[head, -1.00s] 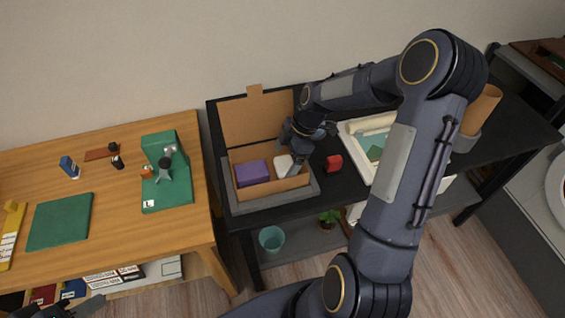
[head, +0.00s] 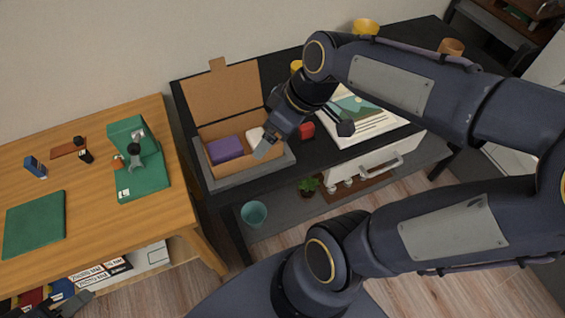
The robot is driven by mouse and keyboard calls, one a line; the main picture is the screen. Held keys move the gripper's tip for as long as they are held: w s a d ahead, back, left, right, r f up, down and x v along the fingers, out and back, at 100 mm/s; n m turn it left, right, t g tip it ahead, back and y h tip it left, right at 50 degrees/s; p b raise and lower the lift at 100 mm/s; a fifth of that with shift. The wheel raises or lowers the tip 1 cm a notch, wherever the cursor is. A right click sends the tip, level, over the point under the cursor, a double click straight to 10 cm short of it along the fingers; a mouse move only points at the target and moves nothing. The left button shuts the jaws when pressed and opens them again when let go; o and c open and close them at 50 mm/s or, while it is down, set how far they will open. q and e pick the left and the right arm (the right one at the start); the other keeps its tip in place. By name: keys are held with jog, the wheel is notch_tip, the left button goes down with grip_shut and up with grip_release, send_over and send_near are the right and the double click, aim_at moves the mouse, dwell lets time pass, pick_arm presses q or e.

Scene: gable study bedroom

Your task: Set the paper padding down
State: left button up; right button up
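The paper padding is probably the white piece (head: 256,135) in the open cardboard box (head: 222,92), beside a purple block (head: 226,149). My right gripper (head: 265,150) is at the box's right front, overlapping the white piece's lower right edge in the head view. Its wrist hides the box's right side. I cannot tell whether its fingers are apart, or whether they touch the white piece. My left gripper (head: 75,303) is low at the left bottom edge, far from the box, with nothing visible in it.
The box sits in a grey tray (head: 240,182) on the black table. The wooden desk (head: 90,215) holds a green device (head: 138,160). A teal bin (head: 254,213) stands below.

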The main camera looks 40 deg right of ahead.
jog(key=s+a+f+m+t, duration=0.1)
jog(key=s+a+m, duration=0.2)
jog(key=s+m, duration=0.3)
jog(key=shift+s+a+f+t+y, duration=0.3)
jog(key=shift+s+f+t, duration=0.1)
jog(key=shift+s, duration=0.25)
